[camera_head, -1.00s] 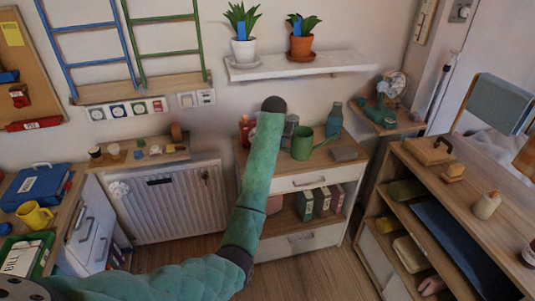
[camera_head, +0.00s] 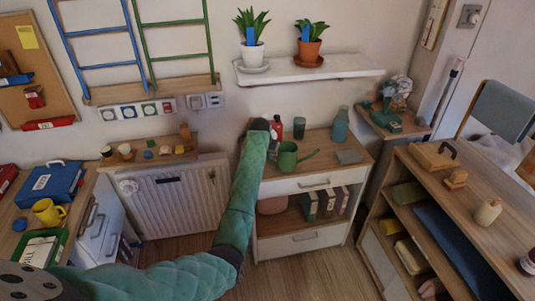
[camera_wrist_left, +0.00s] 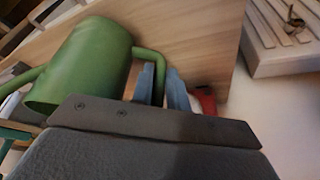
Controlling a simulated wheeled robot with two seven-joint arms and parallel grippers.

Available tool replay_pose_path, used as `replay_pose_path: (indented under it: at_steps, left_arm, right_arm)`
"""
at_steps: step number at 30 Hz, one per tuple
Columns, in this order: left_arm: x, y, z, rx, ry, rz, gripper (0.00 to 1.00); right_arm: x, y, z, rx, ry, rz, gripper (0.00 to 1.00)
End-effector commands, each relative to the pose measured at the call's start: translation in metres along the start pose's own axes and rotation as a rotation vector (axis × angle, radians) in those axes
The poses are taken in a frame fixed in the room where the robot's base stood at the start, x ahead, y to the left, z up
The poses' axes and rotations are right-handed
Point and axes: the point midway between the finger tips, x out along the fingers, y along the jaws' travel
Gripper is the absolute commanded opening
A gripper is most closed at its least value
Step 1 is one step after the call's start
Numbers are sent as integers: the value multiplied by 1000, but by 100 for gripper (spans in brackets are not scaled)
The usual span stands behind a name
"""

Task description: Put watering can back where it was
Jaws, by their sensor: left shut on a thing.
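The green watering can (camera_head: 288,160) is at the front left of the top of the white and wood cabinet (camera_head: 322,151), its spout pointing right. I cannot tell whether its base touches the cabinet top. My left gripper (camera_head: 267,140) is at the can's left side, with its fingertips mostly hidden by my arm in the head view. In the left wrist view the blue fingers (camera_wrist_left: 162,86) are shut on the handle of the watering can (camera_wrist_left: 85,60). My right gripper is not in view.
A red bottle (camera_head: 277,128), a dark jar (camera_head: 299,128) and a teal bottle (camera_head: 340,124) stand behind the can. A grey block (camera_head: 349,157) lies to its right. A white wall shelf (camera_head: 309,70) with two potted plants hangs above. Bare wood shows between can and block.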

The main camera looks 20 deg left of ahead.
Motion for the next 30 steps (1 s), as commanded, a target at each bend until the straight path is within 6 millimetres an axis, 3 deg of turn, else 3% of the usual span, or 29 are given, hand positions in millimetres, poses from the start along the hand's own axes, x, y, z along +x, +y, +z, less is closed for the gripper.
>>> replay_pose_path:
  at_steps: [13, 14, 17, 30]
  left_arm:
    - [6, 0, 2, 0, 1, -1, 0]
    - [7, 0, 3, 0, 0, -1, 18]
    - [6, 0, 3, 0, 1, -1, 37]
    - [-2, 0, 2, 0, 2, -1, 38]
  right_arm:
    - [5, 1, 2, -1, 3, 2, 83]
    - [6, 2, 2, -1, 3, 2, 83]
    - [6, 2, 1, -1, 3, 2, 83]
    - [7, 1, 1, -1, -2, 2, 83]
